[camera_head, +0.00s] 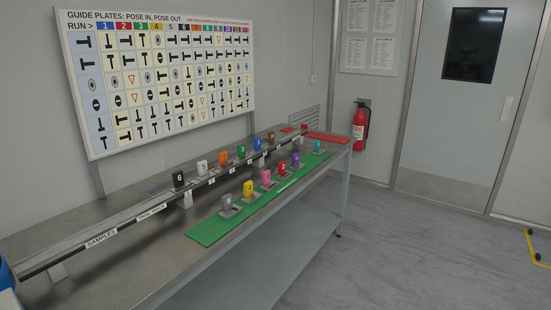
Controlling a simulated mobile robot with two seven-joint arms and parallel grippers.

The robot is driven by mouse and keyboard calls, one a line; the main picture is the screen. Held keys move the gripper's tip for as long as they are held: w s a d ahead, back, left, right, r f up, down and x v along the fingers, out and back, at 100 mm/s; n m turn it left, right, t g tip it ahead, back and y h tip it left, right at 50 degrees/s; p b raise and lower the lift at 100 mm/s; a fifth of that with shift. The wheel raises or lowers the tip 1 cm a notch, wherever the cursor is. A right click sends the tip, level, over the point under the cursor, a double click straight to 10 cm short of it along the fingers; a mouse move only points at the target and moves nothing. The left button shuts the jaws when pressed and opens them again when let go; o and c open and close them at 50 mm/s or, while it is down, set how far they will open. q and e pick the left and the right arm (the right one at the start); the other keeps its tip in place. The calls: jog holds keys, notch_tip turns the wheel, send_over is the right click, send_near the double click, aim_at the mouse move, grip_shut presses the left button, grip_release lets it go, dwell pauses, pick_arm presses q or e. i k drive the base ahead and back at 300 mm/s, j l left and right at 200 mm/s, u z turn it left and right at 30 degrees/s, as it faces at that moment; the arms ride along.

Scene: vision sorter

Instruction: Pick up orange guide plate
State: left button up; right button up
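The orange guide plate (222,154) is a small upright plate standing on the long sample rail. The rail (130,218) runs from the lower left to the back right along the metal table (160,262). A white plate (202,167) stands on its near-left side and a green plate (241,151) on its far-right side, each with a small gap. Neither of my grippers shows in the head view, and nothing touches the orange plate.
A black plate (179,180) and a blue plate (257,144) also stand on the rail. A green mat (207,233) in front holds grey, yellow, pink, red, purple and teal plates. A red mat (328,137) lies at the far end.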

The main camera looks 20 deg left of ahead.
aim_at(225, 164)
jog(key=i+l+z, duration=0.1)
jog(key=i, duration=0.55)
jog(key=i+l, duration=0.1)
jog(key=i, duration=0.6)
jog(key=i+l+u, duration=0.2)
jog(key=i+u, duration=0.2)
jog(key=i+l+u, duration=0.4)
jog(key=i, duration=0.15)
